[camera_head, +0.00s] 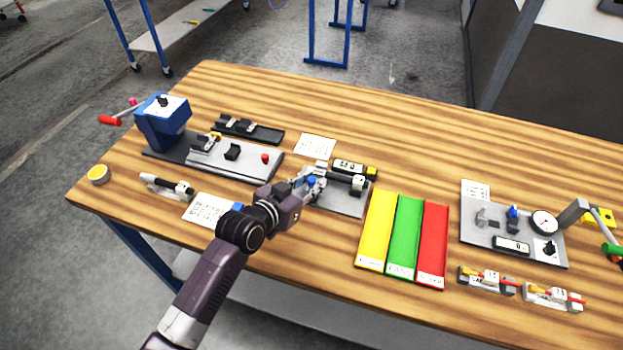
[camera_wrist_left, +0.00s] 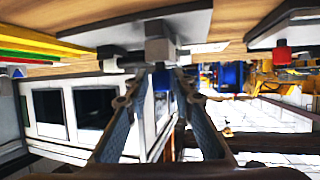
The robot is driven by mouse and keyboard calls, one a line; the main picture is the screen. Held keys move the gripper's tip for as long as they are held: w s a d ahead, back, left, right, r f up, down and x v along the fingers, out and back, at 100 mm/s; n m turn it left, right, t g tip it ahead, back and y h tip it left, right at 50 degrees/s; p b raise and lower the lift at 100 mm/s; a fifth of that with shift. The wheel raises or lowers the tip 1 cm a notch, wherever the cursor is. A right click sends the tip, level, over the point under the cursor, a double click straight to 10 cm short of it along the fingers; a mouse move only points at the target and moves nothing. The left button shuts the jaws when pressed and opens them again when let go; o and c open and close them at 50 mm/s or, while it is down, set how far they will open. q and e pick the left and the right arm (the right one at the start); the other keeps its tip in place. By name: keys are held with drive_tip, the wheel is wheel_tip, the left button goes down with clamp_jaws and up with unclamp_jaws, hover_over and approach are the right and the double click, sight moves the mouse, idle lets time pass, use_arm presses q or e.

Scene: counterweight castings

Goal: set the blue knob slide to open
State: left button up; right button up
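A blue knob (camera_head: 312,181) sits on a small grey fixture plate (camera_head: 345,205) in the middle of the table. My left gripper (camera_head: 308,186) is right at this knob and hides part of it and of the slide. In the left wrist view the blue knob (camera_wrist_left: 163,80) shows between the two fingertips of my left gripper (camera_wrist_left: 161,77). I cannot tell whether the fingers press on it or stand slightly apart from it. The slide's position is not readable. My right gripper is not in view.
Yellow, green and red trays (camera_head: 404,236) lie right of the fixture. A second plate with a gauge (camera_head: 544,222) and another blue knob (camera_head: 513,213) is further right. A blue press (camera_head: 163,122) stands at the left. The table's back is mostly clear.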

use_arm(q)
drive_tip(key=shift+o, duration=0.7)
drive_tip(key=shift+r, duration=0.1)
drive_tip(key=v, duration=1.2)
